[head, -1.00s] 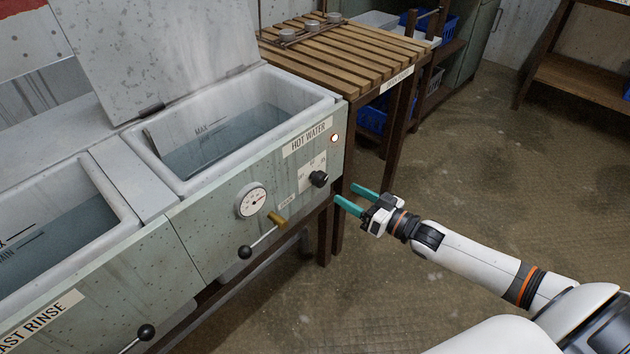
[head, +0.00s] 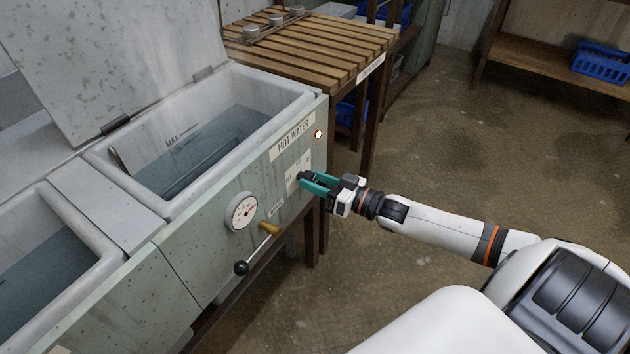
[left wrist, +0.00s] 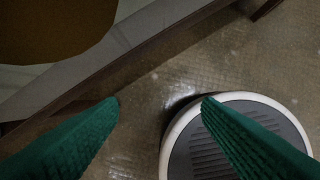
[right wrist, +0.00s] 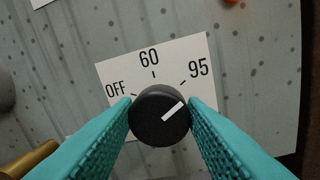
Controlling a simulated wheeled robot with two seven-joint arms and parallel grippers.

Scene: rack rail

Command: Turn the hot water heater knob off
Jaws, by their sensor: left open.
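The black heater knob (right wrist: 158,118) sits on the white dial plate (right wrist: 150,68) marked OFF, 60 and 95. Its white pointer line points up and right, toward 95. In the head view the knob (head: 302,175) is partly hidden by my right gripper (head: 306,182). In the right wrist view my right gripper (right wrist: 160,103) has one teal finger on each side of the knob, both against its rim. My left gripper (left wrist: 161,100) is open and empty over the floor, seen only in the left wrist view.
A lit red lamp (head: 318,134) is beside the HOT WATER label (head: 292,137). A slatted table (head: 320,45) stands behind. The floor at right is clear.

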